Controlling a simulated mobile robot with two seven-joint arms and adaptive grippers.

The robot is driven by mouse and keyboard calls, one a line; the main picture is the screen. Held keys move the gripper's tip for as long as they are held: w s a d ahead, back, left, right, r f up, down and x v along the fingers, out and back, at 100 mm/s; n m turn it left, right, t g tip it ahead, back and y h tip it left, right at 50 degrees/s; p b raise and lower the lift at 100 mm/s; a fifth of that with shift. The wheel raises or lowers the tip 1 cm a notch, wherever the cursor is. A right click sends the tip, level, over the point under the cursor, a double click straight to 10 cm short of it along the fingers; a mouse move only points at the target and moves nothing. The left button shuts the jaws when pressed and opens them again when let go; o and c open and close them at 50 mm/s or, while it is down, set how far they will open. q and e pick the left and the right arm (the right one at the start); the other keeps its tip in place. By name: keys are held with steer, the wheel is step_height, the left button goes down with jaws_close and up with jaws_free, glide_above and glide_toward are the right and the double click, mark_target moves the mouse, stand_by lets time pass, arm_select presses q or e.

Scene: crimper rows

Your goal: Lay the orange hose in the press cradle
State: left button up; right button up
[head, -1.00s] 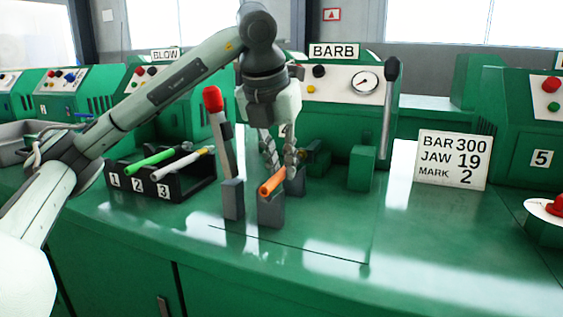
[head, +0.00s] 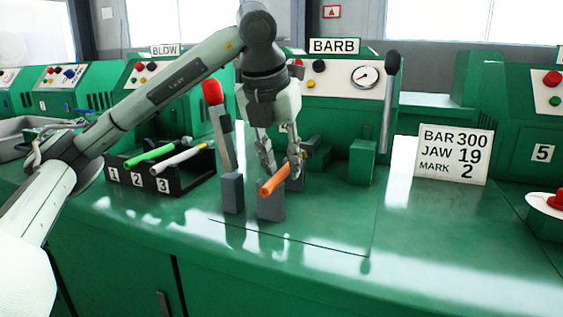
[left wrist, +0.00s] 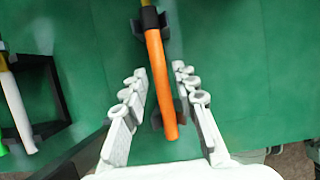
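The orange hose (head: 274,181) lies across the grey press cradle (head: 270,204), its near end over the front block. In the left wrist view the orange hose (left wrist: 158,75) runs lengthwise between my fingers, its far end at a black collar with a brass-coloured piece beyond. A grey cradle block (left wrist: 181,108) shows beside and under it. My left gripper (head: 281,172) is open above the cradle, one finger on each side of the hose. In the left wrist view both fingertips (left wrist: 160,72) stand apart from the hose. My right gripper is not in view.
A red-tipped lever (head: 212,92) stands just left of the cradle. A black rack (head: 189,183) with a green and a white hose is further left. A sign (head: 454,157) reads BAR 300, JAW 19, MARK 2.

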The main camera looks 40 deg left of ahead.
arm_select(q)
steer(key=shift+o, duration=0.4)
steer(key=v, duration=1.2)
stand_by(0.5)
